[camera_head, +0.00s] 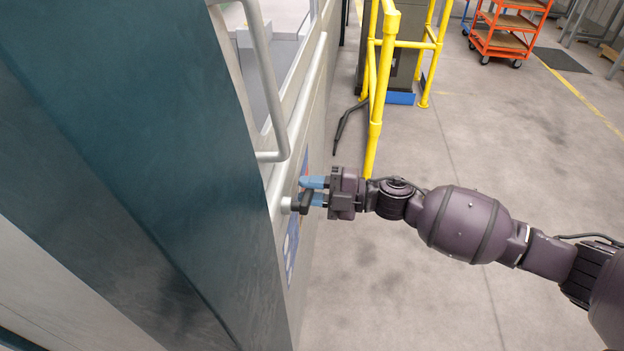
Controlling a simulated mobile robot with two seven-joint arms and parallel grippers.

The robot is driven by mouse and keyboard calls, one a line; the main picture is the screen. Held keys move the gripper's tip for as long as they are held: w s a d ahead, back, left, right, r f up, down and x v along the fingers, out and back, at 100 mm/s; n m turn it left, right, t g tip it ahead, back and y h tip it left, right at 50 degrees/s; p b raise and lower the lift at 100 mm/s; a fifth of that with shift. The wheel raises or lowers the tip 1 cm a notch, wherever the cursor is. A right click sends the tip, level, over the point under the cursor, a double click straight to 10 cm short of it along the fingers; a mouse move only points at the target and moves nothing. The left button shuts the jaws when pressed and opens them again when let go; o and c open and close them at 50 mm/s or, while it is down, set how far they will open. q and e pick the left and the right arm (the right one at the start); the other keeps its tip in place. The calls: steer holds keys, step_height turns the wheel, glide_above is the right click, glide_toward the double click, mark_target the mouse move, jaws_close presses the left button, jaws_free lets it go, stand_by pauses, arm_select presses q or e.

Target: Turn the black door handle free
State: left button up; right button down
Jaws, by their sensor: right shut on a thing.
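The black door handle (304,203) sticks out from the pale machine door, low beside the silver vertical rail. My right gripper (314,191) comes in from the right with its blue fingers at the handle. The fingers are shut on the handle, one above it and one along its lower side. The handle is small here and partly hidden by the fingers, so its exact angle is hard to read. My left gripper is not in the view.
A silver tubular grab bar (265,80) stands out from the door above the handle. A dark teal machine panel (130,130) fills the left side. A yellow guard rail (376,110) stands behind my gripper. Grey floor (480,130) lies open on the right, with an orange cart (505,42) far back.

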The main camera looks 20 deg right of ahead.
mark_target(288, 219)
steer(key=shift+s+a+f+m+p, duration=0.15)
steer(key=shift+m+p, duration=0.1)
steer(key=shift+m, duration=0.2)
steer(key=shift+s+d+f+m+p, duration=0.15)
steer(key=shift+m+p, duration=0.1)
steer(key=shift+m, duration=0.2)
steer(key=s+f+m+p, duration=0.1)
steer(key=m, duration=0.1)
steer(key=s+a+f+m+p, duration=0.1)
steer(key=m, duration=0.2)
steer(key=s+f+m+p, duration=0.1)
steer(key=m, duration=0.1)
steer(key=shift+s+a+f+m+p, duration=0.25)
steer(key=shift+a+f+m+p, duration=0.05)
steer(key=shift+m+p, duration=0.1)
steer(key=shift+f, duration=0.1)
steer(key=c, duration=1)
jaws_free()
steer(key=shift+s, duration=0.1)
steer(key=shift+o, duration=0.2)
steer(key=shift+d, duration=0.1)
